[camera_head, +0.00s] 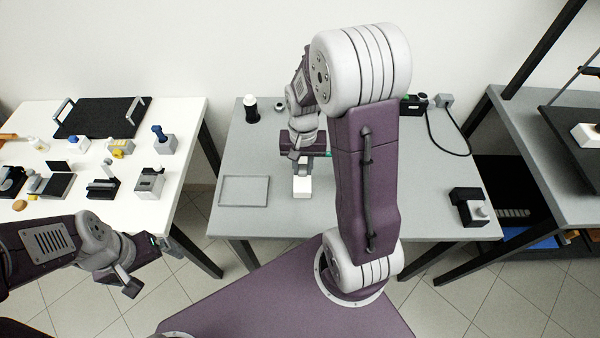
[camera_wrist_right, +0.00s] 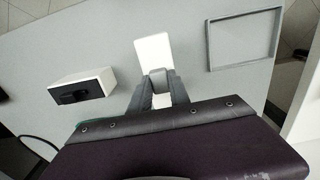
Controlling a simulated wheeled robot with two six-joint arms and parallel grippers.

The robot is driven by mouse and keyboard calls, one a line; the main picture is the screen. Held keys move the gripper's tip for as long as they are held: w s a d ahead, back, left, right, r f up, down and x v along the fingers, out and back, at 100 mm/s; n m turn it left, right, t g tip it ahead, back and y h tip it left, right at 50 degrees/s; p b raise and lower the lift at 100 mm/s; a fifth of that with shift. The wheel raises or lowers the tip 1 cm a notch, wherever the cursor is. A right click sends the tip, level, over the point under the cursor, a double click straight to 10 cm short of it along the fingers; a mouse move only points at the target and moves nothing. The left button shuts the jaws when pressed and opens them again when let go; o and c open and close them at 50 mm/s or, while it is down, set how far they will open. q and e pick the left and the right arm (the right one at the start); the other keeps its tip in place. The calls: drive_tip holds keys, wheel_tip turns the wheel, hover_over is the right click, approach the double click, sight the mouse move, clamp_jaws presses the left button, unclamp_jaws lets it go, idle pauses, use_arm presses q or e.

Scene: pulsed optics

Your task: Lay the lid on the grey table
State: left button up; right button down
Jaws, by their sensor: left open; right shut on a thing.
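The lid (camera_head: 302,187) is a small white piece with a grey grip on top. My right gripper (camera_head: 301,168) is shut on it, over the front middle of the grey table (camera_head: 270,222). In the right wrist view the white lid (camera_wrist_right: 153,50) sticks out beyond the closed fingers (camera_wrist_right: 159,85). I cannot tell whether it touches the table top. My left gripper (camera_head: 173,246) is open and empty, low in front of the white table. My right arm hides the middle of the grey table in the head view.
A shallow grey tray (camera_head: 244,191) lies left of the lid. A black device (camera_head: 468,206) sits at the right front. The white table (camera_head: 105,222) holds several small parts.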

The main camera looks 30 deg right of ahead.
drive_tip(key=a+f, duration=0.1)
drive_tip(key=f, duration=0.1)
drive_tip(key=w+f, duration=0.1)
drive_tip(key=f, duration=0.1)
drive_tip(key=a+f, duration=0.1)
drive_tip(key=f, duration=0.1)
drive_tip(key=shift+w+a, duration=0.35)
drive_tip(key=shift+w, duration=0.05)
drive_tip(key=shift+f, duration=0.1)
drive_tip(key=shift+b, duration=0.3)
drive_tip(key=c, duration=1.2)
unclamp_jaws()
drive_tip(key=shift+f, duration=0.1)
drive_tip(key=shift+c, duration=0.2)
